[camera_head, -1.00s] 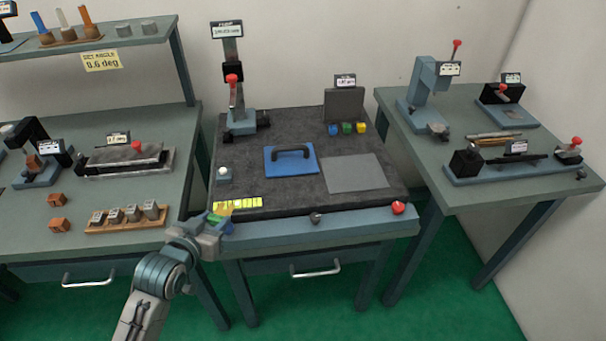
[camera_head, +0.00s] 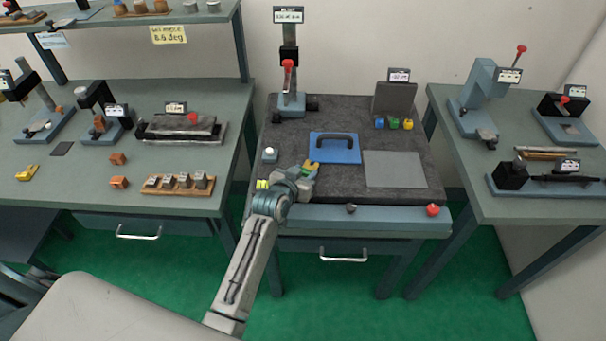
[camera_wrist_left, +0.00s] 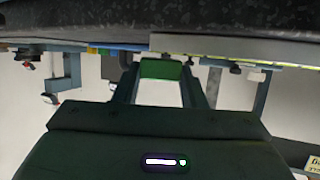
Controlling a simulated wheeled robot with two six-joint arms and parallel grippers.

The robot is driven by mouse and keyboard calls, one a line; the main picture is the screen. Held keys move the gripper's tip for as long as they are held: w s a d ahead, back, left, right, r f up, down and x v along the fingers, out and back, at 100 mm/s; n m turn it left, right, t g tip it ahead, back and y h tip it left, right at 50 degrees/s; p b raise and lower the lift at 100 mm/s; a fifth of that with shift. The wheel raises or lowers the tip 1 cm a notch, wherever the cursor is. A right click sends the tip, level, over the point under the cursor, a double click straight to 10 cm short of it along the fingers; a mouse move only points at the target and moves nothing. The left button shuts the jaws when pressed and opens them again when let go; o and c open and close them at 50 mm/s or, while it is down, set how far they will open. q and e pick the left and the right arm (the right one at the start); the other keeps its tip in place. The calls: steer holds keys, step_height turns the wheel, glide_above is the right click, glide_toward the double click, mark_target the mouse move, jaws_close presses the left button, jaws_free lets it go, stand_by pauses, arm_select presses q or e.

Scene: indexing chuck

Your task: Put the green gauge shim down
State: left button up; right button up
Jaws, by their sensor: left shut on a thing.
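In the head view only a small bit of green and orange shows at the fingertips. My right gripper is not in view.
A blue plate with a handle (camera_head: 335,148) lies just behind the gripper. A flat grey plate (camera_head: 393,169) lies to the right. A white-topped button (camera_head: 270,153) is to the left. A red knob (camera_head: 433,210) is on the front edge.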

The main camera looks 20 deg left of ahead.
arm_select(q)
steer(key=shift+f, duration=1)
steer(key=o, duration=1)
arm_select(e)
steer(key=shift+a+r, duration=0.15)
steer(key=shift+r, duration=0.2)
